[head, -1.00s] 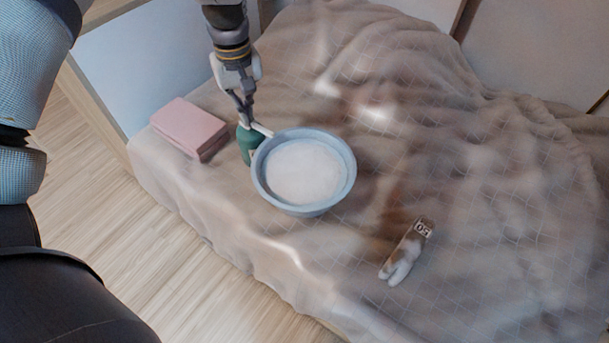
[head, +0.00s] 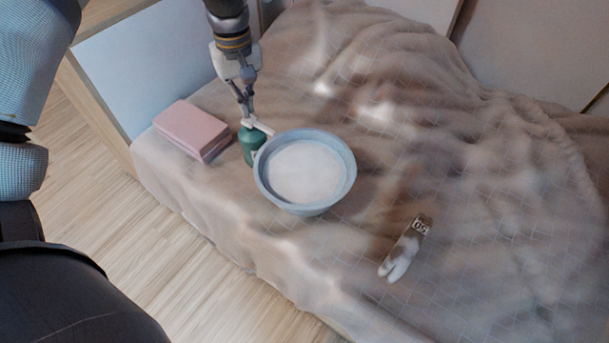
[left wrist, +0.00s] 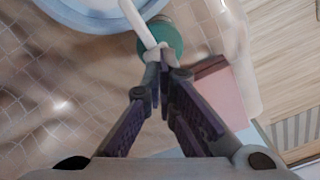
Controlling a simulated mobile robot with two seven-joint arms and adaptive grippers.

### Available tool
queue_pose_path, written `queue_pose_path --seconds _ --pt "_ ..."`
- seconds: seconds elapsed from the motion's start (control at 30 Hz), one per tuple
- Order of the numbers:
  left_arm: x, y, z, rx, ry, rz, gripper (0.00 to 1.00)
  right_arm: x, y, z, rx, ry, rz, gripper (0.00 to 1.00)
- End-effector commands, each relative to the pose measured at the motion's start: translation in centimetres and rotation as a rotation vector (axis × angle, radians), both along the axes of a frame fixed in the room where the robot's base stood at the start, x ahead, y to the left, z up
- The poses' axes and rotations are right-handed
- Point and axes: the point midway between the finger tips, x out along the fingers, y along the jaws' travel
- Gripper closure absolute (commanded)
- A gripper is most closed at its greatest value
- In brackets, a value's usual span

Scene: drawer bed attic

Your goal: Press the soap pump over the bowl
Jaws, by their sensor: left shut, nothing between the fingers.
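A green soap bottle (head: 250,148) with a white pump head and spout (head: 260,127) stands upright on the bed, close against the left side of a light blue bowl (head: 348,182). The spout points to the bowl's rim. The bowl holds a pale white content. My left gripper (head: 247,113) points down, shut and empty, with its tips right at the top of the pump. In the left wrist view, the fingertips (left wrist: 158,62) meet over the pump head and hide part of it; I cannot tell whether they touch. My right gripper is out of view.
A pink box or book stack (head: 192,130) lies left of the bottle. The bed's blanket (head: 460,180) is wrinkled. Wood floor (head: 120,245) lies beyond its edge.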

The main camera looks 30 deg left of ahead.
Motion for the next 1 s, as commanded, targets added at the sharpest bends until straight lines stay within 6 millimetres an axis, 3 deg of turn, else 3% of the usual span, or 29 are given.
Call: queue_pose_path --seconds 0.33,0.73,1.0 --pt "0.0 0.0 0.2 0.0 -0.002 0.0 1.0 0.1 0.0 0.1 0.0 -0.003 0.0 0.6" --pt "0.1 0.0 5.6 0.0 -0.009 0.0 1.0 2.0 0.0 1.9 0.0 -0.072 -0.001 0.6" --pt "0.0 0.0 6.0 0.0 0.0 0.0 1.0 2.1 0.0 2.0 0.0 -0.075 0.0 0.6"
